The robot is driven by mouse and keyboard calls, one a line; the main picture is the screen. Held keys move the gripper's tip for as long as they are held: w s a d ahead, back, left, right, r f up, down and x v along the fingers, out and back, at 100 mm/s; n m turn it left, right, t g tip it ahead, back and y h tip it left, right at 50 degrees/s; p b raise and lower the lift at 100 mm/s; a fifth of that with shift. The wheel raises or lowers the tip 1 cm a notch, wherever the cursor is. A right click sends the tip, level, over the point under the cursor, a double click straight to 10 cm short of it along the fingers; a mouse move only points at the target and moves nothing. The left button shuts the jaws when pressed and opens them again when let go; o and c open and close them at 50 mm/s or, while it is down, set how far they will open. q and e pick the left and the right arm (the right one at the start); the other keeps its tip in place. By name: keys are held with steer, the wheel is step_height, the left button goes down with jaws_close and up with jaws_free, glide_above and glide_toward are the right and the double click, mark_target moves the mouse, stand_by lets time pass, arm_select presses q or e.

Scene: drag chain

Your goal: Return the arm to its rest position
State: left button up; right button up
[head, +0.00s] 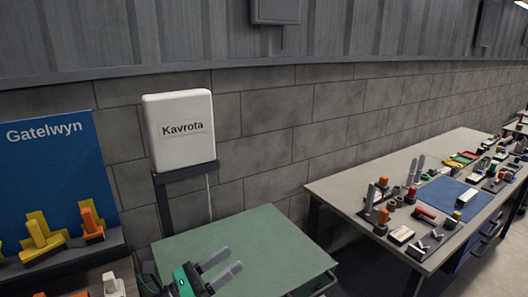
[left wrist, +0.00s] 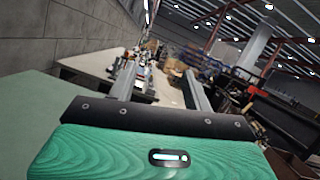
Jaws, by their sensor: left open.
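My left gripper (head: 234,257) is at the bottom of the head view, a green body with two grey fingers pointing up and to the right. It is over the green table top (head: 255,240), and its fingers are spread with nothing between them. In the left wrist view the left gripper (left wrist: 160,68) also shows its two fingers wide apart and empty, aimed out toward the room. My right gripper is not in either view. I see no drag chain that I can make out.
A long workbench (head: 350,185) with a blue mat (head: 440,193) and many small parts stands at the right. A white Kavrota box (head: 182,145) stands behind the table. A blue Gatelwyn board (head: 45,165) with yellow and orange parts is at the left. A block wall is behind.

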arm_select(q)
steer(key=a+f+n+t+y, duration=0.2)
steer(key=a+n+t+y, duration=0.3)
steer(key=n, duration=0.6)
steer(key=a+f+n+t+y, duration=0.2)
steer(key=a+n+t+y, duration=0.15)
steer(key=n+y, duration=0.6)
steer(key=s+a+f+n+g+y, duration=0.4)
steer(key=s+a+f+n+g, duration=0.15)
steer(key=f+n, duration=0.5)
steer(key=s+f+n+g+h, duration=0.1)
steer(key=s+f+n+g, duration=0.5)
steer(key=s, duration=0.5)
steer(key=s+f+n+g, duration=0.5)
steer(key=s+f+g, duration=0.1)
steer(key=s, duration=0.4)
step_height(320, 180, down, 32)
steer(key=s+g, duration=0.1)
steer(key=s+a+f, duration=0.2)
steer(key=s+f, duration=0.7)
steer(key=s+a+f+g, duration=0.1)
steer(key=s+f, duration=0.8)
steer(key=shift+s+a, duration=0.3)
steer(key=shift+a, duration=0.1)
